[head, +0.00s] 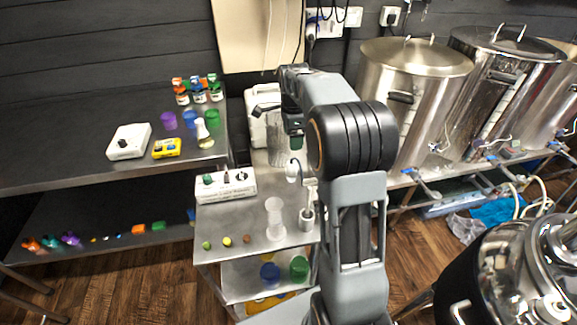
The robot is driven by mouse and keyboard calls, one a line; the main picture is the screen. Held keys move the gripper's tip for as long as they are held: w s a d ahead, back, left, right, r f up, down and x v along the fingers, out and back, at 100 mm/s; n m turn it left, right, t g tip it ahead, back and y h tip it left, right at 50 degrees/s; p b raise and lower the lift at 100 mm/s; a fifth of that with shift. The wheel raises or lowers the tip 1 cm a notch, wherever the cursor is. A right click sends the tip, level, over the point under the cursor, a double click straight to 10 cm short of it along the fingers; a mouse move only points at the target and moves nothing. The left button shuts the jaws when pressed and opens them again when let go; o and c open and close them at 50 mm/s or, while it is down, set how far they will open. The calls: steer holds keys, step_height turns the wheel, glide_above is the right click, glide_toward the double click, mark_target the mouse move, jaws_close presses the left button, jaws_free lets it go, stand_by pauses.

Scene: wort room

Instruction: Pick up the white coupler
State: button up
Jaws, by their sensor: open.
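A small white rounded piece (292,171), which looks like the white coupler, is near the back of the small steel table, just left of my arm. My gripper (295,142) points down above it in the picture. The gripper is small and partly dark here; it is open, and I see nothing held in it. I cannot tell the exact gap between gripper and piece. My arm hides part of the table to the right.
The steel table (216,249) also holds a white control box (226,186), a clear hourglass-shaped vessel (274,219) and a grey cup (306,220) with a tool. A white jug (257,118) stands behind. Large steel kettles (412,75) stand at the right.

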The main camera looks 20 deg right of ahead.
mark_target(292, 163)
steer(key=f, duration=0.7)
steer(key=shift+w+a, duration=0.15)
steer(key=shift+a, duration=0.1)
steer(key=shift+s+f, duration=0.15)
steer(key=shift+f, duration=1.35)
steer(key=shift+s+f, duration=0.1)
steer(key=shift+f, duration=1.35)
steer(key=c, duration=1)
